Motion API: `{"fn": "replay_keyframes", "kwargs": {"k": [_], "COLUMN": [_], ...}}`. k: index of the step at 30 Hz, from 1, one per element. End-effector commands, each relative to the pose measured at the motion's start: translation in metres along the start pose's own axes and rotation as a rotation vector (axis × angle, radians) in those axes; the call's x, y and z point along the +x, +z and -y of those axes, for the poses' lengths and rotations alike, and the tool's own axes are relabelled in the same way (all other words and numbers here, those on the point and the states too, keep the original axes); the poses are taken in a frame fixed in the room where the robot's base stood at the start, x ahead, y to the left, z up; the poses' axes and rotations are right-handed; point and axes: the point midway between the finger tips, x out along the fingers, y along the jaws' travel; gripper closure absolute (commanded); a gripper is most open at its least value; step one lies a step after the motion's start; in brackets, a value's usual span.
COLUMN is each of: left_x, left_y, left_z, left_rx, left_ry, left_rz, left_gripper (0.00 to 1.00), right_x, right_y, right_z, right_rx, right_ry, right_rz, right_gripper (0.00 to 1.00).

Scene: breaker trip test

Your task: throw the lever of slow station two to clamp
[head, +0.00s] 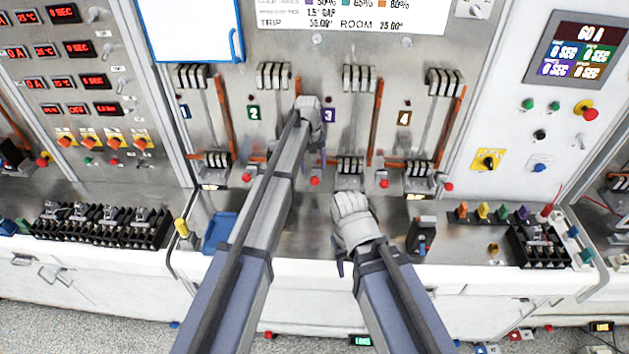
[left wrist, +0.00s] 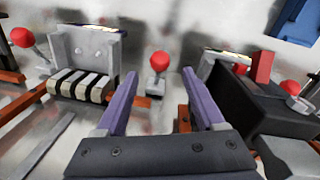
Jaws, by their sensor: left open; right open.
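Station two is marked by the green label 2 (head: 253,112). The lever with a red knob (head: 315,181) just right of its lower clamp area appears to be its lever. My left arm hides most of that clamp. My left gripper (head: 322,158) is open just above this knob. In the left wrist view the red knob (left wrist: 160,62) sits on a short grey base, between and beyond the purple fingers of the left gripper (left wrist: 165,88). Nothing is between the fingertips. My right gripper (head: 340,266) is open and empty, low over the bench front.
Station three's clamp (head: 349,172) and its red-knobbed lever (head: 384,183) stand to the right. In the left wrist view a striped clamp (left wrist: 85,85) is at left and a dark block (left wrist: 240,100) close at right. A blue tray (head: 220,232) lies on the bench.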

Motion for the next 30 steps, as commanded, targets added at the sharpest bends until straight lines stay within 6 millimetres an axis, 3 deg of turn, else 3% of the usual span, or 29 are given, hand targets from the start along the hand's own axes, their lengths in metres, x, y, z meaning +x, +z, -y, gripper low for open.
{"fn": "replay_keyframes", "kwargs": {"k": [1,12,24,30], "left_x": [0.012,0.055,0.058,0.059], "left_y": [0.000,0.000,0.000,0.000], "left_z": [0.000,0.000,0.000,0.000], "left_rx": [0.000,0.000,0.000,0.000], "left_ry": [0.000,0.000,0.000,0.000], "left_rz": [0.000,0.000,0.000,0.000], "left_gripper": [0.29,0.29,0.29,0.52], "right_x": [0.012,0.055,0.058,0.058], "right_y": [-0.001,-0.004,-0.004,-0.004], "right_z": [0.001,0.005,0.005,0.005], "right_rx": [-0.002,0.001,0.002,0.002], "right_ry": [0.000,0.000,0.000,0.000], "right_rz": [0.000,-0.002,-0.003,-0.003], "right_gripper": [0.50,0.50,0.50,0.50]}}
